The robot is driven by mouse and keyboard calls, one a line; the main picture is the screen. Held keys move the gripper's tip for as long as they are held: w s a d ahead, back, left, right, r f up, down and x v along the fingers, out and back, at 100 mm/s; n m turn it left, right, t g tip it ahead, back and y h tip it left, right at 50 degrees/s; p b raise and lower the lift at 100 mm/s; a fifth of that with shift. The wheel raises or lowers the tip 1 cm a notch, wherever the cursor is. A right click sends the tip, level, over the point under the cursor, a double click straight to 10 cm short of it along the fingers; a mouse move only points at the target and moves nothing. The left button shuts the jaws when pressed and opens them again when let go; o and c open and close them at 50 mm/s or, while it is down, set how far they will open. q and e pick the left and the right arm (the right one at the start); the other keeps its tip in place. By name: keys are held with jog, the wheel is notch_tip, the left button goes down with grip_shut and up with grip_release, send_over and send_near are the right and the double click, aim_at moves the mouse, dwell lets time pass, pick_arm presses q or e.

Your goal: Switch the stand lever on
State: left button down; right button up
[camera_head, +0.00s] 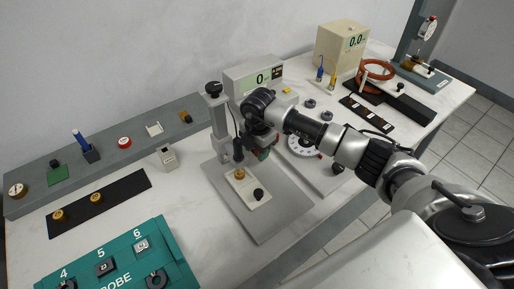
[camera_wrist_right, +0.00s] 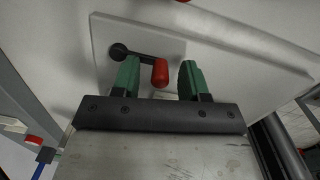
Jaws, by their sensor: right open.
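In the right wrist view a lever with a red grip (camera_wrist_right: 160,72) and a round black pivot (camera_wrist_right: 119,51) is mounted on a pale panel (camera_wrist_right: 215,65). The pivot is to the left and the red grip points down in the picture. My right gripper (camera_wrist_right: 158,78) is open, with one green finger on each side of the red grip. My left gripper is out of view.
The stand's column (camera_head: 216,120) rises left of my gripper. A pale block (camera_head: 247,188) with brass and black knobs lies on the base plate. A display box (camera_head: 252,77) stands behind, a round dial (camera_head: 303,146) to the right, and a teal probe box (camera_head: 120,262) at front left.

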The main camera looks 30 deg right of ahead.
grip_shut()
dwell(0.3)
jog(key=shift+w+d+n+b, duration=0.15)
jog(key=shift+d+n+b, duration=0.45)
jog(key=shift+n, duration=0.6)
jog(key=n, duration=0.1)
jog(key=d+n+b, duration=0.1)
jog(key=n, duration=0.1)
jog(key=shift+w+b, duration=0.3)
jog(key=shift+w, duration=0.05)
jog(key=shift+w+d+n+b, duration=0.2)
jog(key=shift+n+b, duration=0.1)
jog(key=shift+n, duration=0.45)
jog(key=shift+w+d+n+b, duration=0.15)
jog(key=shift+n+b, duration=0.15)
jog(key=shift+n, duration=0.5)
jog(key=shift+w+d+n+b, duration=0.2)
jog(key=shift+n+b, duration=0.1)
jog(key=shift+n, duration=0.45)
jog(key=shift+r, duration=0.1)
